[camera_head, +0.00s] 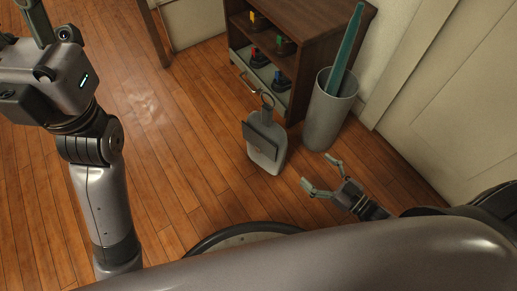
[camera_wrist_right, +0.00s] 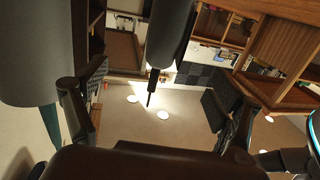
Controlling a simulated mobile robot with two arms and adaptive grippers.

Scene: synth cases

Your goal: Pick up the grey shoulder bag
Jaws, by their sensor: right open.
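The grey shoulder bag (camera_head: 266,156) stands on the wooden floor in front of the brown cabinet in the head view. It has a darker flap and a narrow strap looped above it. My right gripper (camera_head: 318,172) is open and empty to the right of the bag, apart from it, with its fingers spread toward the left. The right wrist view shows its two fingers (camera_wrist_right: 150,108) wide apart with nothing between them; I cannot make out the bag there. My left gripper (camera_head: 22,28) is at the top left, partly cut off, far from the bag.
A brown cabinet (camera_head: 331,22) holds several small colored items behind the bag. A grey bin (camera_head: 327,117) with a teal long object (camera_head: 346,50) stands right of the cabinet. A pale door (camera_head: 455,95) is at the right. The floor (camera_head: 180,130) left of the bag is clear.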

